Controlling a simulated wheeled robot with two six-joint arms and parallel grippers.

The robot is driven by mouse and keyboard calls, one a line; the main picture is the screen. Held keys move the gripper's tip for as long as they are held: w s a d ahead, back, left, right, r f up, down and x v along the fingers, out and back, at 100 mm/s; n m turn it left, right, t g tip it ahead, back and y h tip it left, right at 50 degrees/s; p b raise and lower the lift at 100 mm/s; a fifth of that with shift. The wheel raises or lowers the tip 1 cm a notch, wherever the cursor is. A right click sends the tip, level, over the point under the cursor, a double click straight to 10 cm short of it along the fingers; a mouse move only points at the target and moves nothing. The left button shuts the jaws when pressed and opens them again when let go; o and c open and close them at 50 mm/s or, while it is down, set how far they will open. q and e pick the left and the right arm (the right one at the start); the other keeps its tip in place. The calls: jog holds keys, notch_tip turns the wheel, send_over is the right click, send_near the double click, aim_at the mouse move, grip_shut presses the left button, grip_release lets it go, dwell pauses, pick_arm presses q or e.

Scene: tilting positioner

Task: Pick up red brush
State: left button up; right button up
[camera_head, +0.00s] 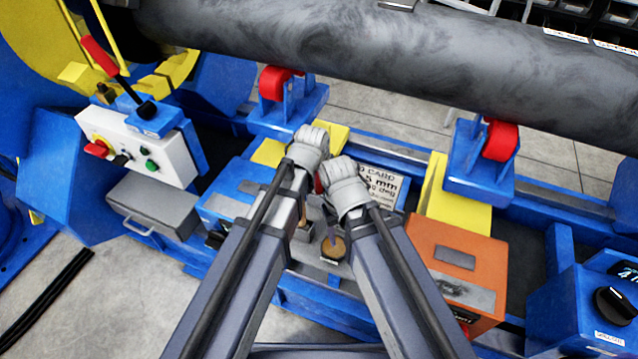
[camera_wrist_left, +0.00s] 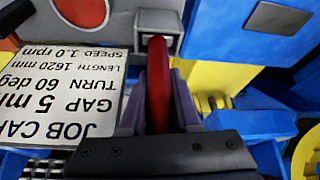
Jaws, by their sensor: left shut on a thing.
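The red brush (camera_wrist_left: 158,52) shows in the left wrist view as a red rounded handle standing between my left gripper's fingers. My left gripper (camera_wrist_left: 160,88) is shut on this handle. The brush's other end is hidden behind the gripper body. In the head view my left wrist stands left of centre, and its fingers are hidden behind my own arm. A small bit of red shows between my two wrists there; I cannot tell what it is. My right wrist is close beside the left one, and no right gripper fingers show.
A job card (camera_head: 377,187) stands behind my wrists. An orange box (camera_head: 455,250) is to the right, and a grey drawer box (camera_head: 153,205) and white control panel (camera_head: 140,148) are to the left. A large grey pipe (camera_head: 380,55) rests across red rollers (camera_head: 499,141) at the back.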

pick_arm(q)
jog(key=shift+r, duration=0.1)
grip_shut()
pick_arm(e)
jog(key=shift+r, duration=0.1)
pick_arm(q)
notch_tip(320, 180, up, 14)
jog(key=p, duration=1.4)
pick_arm(e)
notch_tip(320, 180, up, 14)
pick_arm(q)
notch_tip(320, 180, down, 14)
jog(key=b, duration=1.3)
jog(key=shift+b, duration=0.35)
pick_arm(e)
notch_tip(320, 180, down, 14)
jog(key=shift+r, duration=0.1)
jog(key=shift+f, duration=0.2)
pick_arm(q)
jog(key=o, duration=0.9)
grip_release()
pick_arm(e)
jog(key=shift+r, duration=0.1)
